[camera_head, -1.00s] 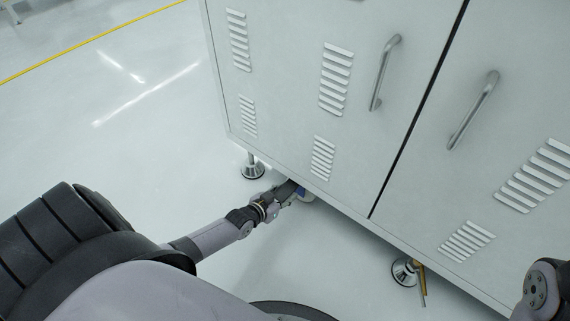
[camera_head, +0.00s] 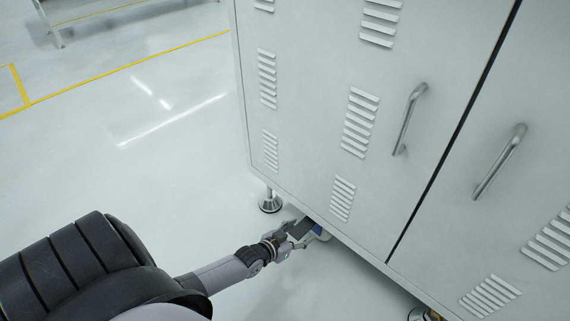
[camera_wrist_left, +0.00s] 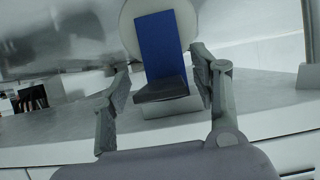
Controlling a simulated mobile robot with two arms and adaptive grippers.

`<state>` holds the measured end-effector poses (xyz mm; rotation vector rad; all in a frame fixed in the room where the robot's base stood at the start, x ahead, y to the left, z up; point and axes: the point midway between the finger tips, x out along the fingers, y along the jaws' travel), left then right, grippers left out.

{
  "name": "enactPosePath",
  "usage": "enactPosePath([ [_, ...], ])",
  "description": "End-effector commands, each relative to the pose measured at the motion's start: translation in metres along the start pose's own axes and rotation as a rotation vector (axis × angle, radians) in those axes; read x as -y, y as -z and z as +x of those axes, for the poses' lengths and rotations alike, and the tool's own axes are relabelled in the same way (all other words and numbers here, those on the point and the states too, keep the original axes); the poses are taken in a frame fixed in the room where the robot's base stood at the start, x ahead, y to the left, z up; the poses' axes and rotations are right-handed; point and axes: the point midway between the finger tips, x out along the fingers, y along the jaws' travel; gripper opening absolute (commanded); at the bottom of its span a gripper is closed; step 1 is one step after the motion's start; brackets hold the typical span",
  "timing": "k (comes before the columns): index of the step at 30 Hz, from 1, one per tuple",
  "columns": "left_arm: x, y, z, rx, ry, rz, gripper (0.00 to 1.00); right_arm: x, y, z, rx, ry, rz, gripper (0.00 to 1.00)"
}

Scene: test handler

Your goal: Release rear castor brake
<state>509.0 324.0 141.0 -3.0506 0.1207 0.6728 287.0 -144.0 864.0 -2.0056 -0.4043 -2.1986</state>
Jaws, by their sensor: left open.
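My left gripper (camera_head: 298,236) is low at the cabinet's bottom edge. In the left wrist view its fingers (camera_wrist_left: 160,70) are spread, one on each side of the blue plate and pedal, with gaps visible. I cannot tell how far the pedal is pressed. My right gripper is out of view.
The grey cabinet (camera_head: 310,110) has louvres and two door handles (camera_head: 410,118). A levelling foot (camera_head: 270,202) stands left of the castor, and another (camera_head: 418,314) shows at the bottom edge. Open floor (camera_head: 150,180) lies to the left, with yellow lines.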

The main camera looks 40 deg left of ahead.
Motion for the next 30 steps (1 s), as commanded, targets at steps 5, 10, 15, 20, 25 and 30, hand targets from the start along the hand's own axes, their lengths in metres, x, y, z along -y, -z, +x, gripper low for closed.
enactPosePath([
  [5, -0.001, -0.002, -0.035, 0.002, -0.001, 0.000, 0.57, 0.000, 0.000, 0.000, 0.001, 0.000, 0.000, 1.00],
  [10, 0.000, -0.001, -0.067, 0.003, -0.001, 0.001, 0.57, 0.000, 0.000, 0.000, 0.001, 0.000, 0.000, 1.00],
  [15, 0.000, -0.001, -0.090, 0.002, -0.001, 0.002, 0.57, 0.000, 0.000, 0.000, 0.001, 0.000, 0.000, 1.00],
  [20, 0.000, 0.000, -0.101, 0.001, 0.000, 0.002, 0.57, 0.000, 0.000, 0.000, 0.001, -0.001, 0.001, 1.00],
  [25, 0.000, 0.001, -0.103, 0.000, 0.000, 0.002, 0.57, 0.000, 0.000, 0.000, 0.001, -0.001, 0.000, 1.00],
  [30, 0.000, 0.001, -0.103, 0.000, 0.000, 0.002, 0.57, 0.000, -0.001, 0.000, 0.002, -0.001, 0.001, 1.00],
])
